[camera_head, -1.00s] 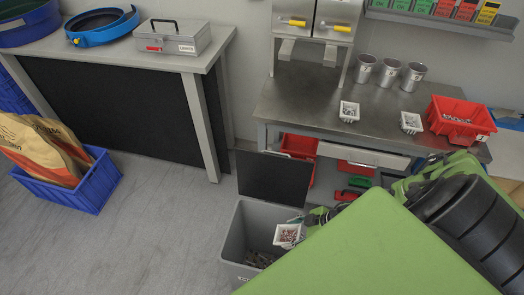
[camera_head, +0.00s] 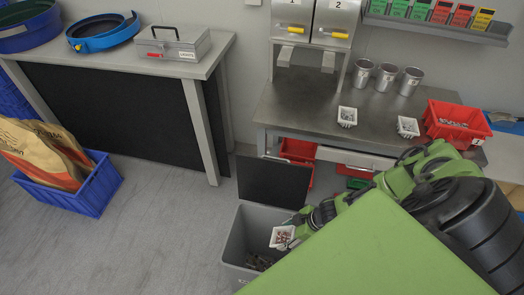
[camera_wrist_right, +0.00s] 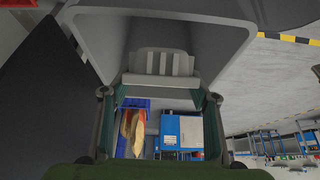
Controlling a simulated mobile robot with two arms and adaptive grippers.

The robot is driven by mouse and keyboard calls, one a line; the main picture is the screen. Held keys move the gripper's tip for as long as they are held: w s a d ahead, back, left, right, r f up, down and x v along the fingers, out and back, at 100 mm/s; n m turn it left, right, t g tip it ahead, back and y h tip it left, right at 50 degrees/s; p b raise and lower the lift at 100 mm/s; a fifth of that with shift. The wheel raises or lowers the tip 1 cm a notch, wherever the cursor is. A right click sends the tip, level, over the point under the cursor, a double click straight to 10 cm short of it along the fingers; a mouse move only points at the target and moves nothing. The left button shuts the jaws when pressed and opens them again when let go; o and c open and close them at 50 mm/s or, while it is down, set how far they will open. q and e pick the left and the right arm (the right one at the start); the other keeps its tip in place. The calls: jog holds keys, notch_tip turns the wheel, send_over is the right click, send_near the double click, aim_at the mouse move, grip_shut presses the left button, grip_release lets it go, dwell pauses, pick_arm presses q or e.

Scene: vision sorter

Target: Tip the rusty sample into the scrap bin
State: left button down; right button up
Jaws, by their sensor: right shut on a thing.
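A small white tray of reddish-brown pieces, the rusty sample (camera_head: 283,237), is in my right gripper (camera_head: 294,226) at the lower middle of the head view. The gripper is shut on the tray. The tray is over the opening of the grey scrap bin (camera_head: 232,246) and looks tilted, with pieces visible in it. Dark scrap lies in the bin. In the right wrist view the tray (camera_wrist_right: 163,66) shows between the fingers (camera_wrist_right: 160,98), with the bin wall (camera_wrist_right: 92,38) around it. My left gripper is not in view.
The bin's black lid (camera_head: 273,181) stands open behind it. The workbench (camera_head: 300,103) holds two other white trays (camera_head: 347,117) (camera_head: 407,127), metal cups (camera_head: 386,76) and a red bin (camera_head: 458,122). A blue crate (camera_head: 98,187) stands at left; the floor between is clear.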

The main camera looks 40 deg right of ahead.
aim_at(276, 238)
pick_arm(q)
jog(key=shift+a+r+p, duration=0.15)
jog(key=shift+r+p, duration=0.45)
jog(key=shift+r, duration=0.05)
pick_arm(e)
jog(key=shift+w+a+r+g+h, duration=0.25)
jog(key=shift+w+r+g+h, duration=0.15)
jog(key=shift+w+g+h, duration=0.1)
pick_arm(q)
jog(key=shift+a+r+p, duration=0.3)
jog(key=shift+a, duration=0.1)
pick_arm(e)
jog(key=shift+w+a+r+g+h, duration=0.3)
jog(key=shift+g+h, duration=0.2)
jog(key=shift+g, duration=0.1)
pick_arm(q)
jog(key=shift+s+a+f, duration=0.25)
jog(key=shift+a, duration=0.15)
pick_arm(e)
jog(key=shift+w+a+r+g+h, duration=0.3)
jog(key=shift+g+h, duration=0.2)
jog(key=shift+g, duration=0.2)
pick_arm(q)
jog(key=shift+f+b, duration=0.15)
jog(key=shift+b, duration=0.25)
pick_arm(e)
jog(key=shift+w+a+g+h, duration=0.2)
jog(key=shift+a+g+h, duration=0.05)
jog(key=shift+g+h, duration=0.05)
